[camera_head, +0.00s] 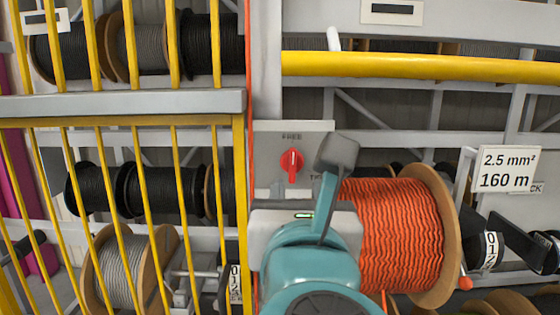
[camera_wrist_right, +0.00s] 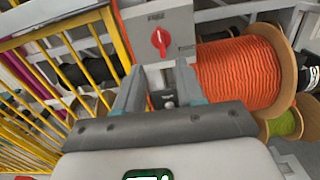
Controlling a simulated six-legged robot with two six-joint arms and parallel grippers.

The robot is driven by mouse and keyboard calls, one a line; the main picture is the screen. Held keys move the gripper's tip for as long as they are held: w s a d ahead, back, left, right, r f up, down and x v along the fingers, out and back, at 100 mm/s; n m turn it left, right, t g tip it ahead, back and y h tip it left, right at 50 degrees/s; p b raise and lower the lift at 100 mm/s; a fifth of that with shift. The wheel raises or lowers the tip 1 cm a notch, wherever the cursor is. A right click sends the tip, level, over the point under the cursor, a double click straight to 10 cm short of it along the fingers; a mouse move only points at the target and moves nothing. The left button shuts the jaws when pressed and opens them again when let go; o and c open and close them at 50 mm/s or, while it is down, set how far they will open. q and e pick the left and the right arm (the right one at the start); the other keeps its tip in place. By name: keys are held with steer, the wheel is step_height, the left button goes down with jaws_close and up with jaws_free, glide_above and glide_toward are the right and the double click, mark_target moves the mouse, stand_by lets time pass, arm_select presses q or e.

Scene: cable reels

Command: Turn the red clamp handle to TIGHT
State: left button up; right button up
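The red clamp handle (camera_head: 292,165) is on a grey panel (camera_head: 265,140), standing about upright below the word FREE. A second label at its right is partly hidden by my gripper; only its first letters show. My right gripper (camera_head: 335,155) is in front of the panel, to the right of the handle in the head view. In the right wrist view, the handle (camera_wrist_right: 161,40) lies beyond the two fingertips of the gripper (camera_wrist_right: 159,68). The fingers are apart with nothing between them, and I see no contact with the handle. My left gripper is not in view.
A large reel of orange cable (camera_head: 400,235) stands close to the right of my right gripper. A yellow barred gate (camera_head: 240,190) is at the left, with reels behind it. A yellow rail (camera_head: 420,66) crosses above. A sign (camera_head: 508,170) hangs at the right.

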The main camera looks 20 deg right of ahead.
mark_target(293, 160)
steer(key=p+x, duration=0.3)
steer(key=x, duration=1)
steer(key=shift+w+f, duration=0.15)
steer(key=shift+w, duration=0.1)
steer(key=shift+w, duration=0.15)
jaws_close()
